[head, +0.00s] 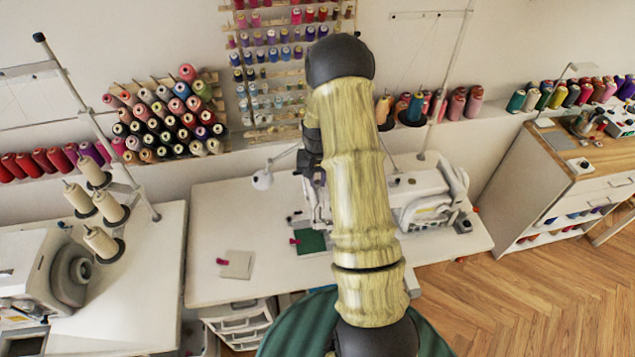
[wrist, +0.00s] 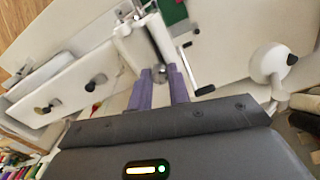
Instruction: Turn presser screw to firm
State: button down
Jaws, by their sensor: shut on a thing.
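The white sewing machine (head: 425,190) stands on the white table in the middle of the head view, partly hidden by my arm. Its white head end (wrist: 140,42) shows at the top of the wrist view. My gripper (wrist: 161,74) has two purple fingers reaching up to that end. They are shut on a small grey round knob (wrist: 160,71), which looks like the presser screw. The fingertips cover part of it, and its turn angle cannot be read. In the head view my arm hides the gripper and the knob.
A dark lever (wrist: 200,80) and a white lamp (wrist: 268,62) stand close to the right of the fingers in the wrist view. Green cloth (head: 312,242) lies by the machine; a beige cloth piece (head: 238,264) lies to the left. Another machine (head: 50,270) stands far left.

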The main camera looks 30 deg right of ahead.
jog(key=m+b, duration=0.1)
jog(key=m, duration=0.2)
jog(key=shift+w+m, duration=0.1)
jog(key=shift+m, duration=0.3)
jog(key=m, duration=0.3)
jog(key=shift+m+b, duration=0.3)
jog(key=shift+b, duration=0.1)
jog(key=m, duration=0.4)
jog(key=shift+r+m, duration=0.1)
jog(key=shift+m, duration=0.2)
jog(key=m+p, duration=0.1)
jog(key=m, duration=0.2)
jog(key=shift+m, duration=0.3)
jog(key=m+p, duration=0.1)
jog(key=m, duration=0.2)
jog(key=shift+w+r+m, duration=0.1)
jog(key=shift+m, duration=0.2)
jog(key=m+p, duration=0.2)
jog(key=m, duration=0.1)
jog(key=shift+m, duration=0.3)
jog(key=m+p, duration=0.1)
jog(key=m, duration=0.2)
jog(key=shift+m+p, duration=0.3)
jog(key=shift+d+m+p, duration=0.1)
jog(key=shift+m+p, duration=0.7)
jog(key=shift+m, duration=1.2)
